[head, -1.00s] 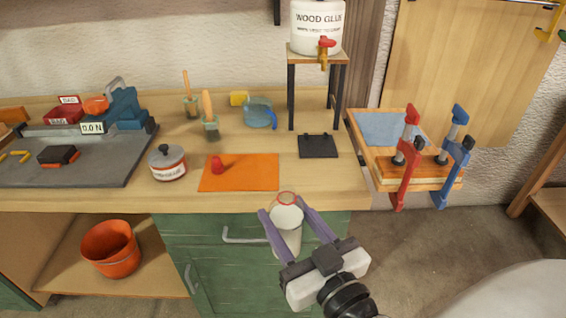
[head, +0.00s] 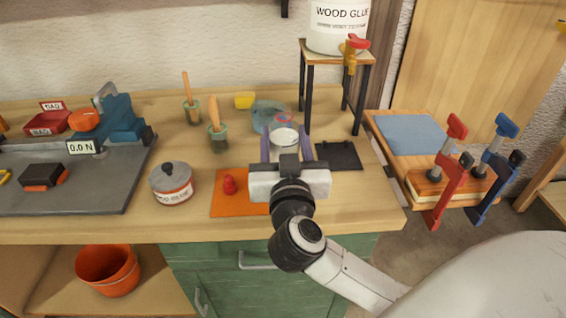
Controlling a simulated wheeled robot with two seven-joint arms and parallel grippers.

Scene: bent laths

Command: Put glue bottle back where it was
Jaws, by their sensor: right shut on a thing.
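The glue bottle (head: 284,138) is pale and open-topped, with a red ring at its mouth. My right gripper (head: 286,146) is shut on it, with a purple finger on each side. It shows over the workbench, just right of and behind the orange mat (head: 226,206) and left of the dark square pad (head: 340,156). Its lower part is hidden behind my gripper, so I cannot tell whether it touches the bench. A small red cap-like piece (head: 229,184) stands on the orange mat. My left gripper is not in view.
A wood glue tub (head: 338,28) with a tap stands on a small stand (head: 308,92). A blue jug (head: 264,112) is close behind the bottle. A glue pot (head: 172,184) and brushes (head: 216,135) stand left. Red and blue clamps (head: 444,172) are right.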

